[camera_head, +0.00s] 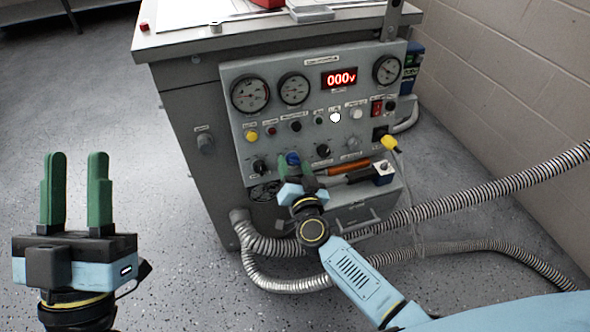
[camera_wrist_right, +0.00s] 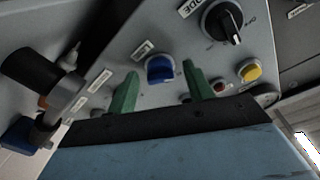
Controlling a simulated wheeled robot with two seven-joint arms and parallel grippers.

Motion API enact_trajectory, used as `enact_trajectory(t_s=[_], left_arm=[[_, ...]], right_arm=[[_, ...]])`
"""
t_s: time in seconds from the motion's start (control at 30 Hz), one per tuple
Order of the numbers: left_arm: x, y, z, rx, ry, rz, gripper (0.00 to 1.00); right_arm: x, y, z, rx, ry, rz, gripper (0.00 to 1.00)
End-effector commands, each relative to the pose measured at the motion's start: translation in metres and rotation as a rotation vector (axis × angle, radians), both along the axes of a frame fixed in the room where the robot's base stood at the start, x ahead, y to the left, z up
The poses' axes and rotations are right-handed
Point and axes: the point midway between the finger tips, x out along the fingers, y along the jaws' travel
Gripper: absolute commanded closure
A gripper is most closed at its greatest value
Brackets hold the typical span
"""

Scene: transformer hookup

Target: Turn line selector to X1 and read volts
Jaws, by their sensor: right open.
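The grey control panel (camera_head: 330,110) fills the middle of the head view. Its red digital display (camera_head: 339,79) reads 000 with a V. A blue knob (camera_head: 293,158) sits low on the panel, just beyond my right gripper. In the right wrist view the blue knob (camera_wrist_right: 160,70) shows between the two green fingers of my right gripper (camera_wrist_right: 159,69), which is open; I cannot tell whether they touch it. My left gripper (camera_head: 78,158) is open and empty, away from the panel.
Round gauges (camera_head: 250,94) line the panel top. A black knob labelled MODE (camera_wrist_right: 226,25) and a yellow button (camera_wrist_right: 251,72) are nearby. Tools with an orange handle (camera_head: 349,169) lie right of my right gripper. Ribbed hoses (camera_head: 470,202) run rightward. The left floor is clear.

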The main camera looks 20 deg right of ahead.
Motion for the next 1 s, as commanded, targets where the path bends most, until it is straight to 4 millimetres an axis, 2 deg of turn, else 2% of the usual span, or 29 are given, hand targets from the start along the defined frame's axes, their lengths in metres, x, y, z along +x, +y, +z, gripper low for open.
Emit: enact_trajectory(t_s=[0.27,0.6,0.87,1.0], left_arm=[[-0.0005,0.0001,0.0008,-0.002,-0.007,0.0,0.64],[-0.0005,0.0002,0.0008,-0.002,-0.007,0.0,0.64],[0.001,-0.0002,0.0015,0.002,0.006,0.0,0.64],[0.0054,-0.0017,-0.0039,0.02,0.07,-0.001,0.64]], right_arm=[[0.0013,-0.0001,0.0002,0.0,0.0,0.0,0.49],[0.001,-0.0001,0.0,0.0,0.0,0.0,0.92],[0.0008,0.0001,0.0005,0.024,0.002,-0.005,0.93],[0.0008,0.0009,0.0012,0.08,0.005,-0.015,0.93]])
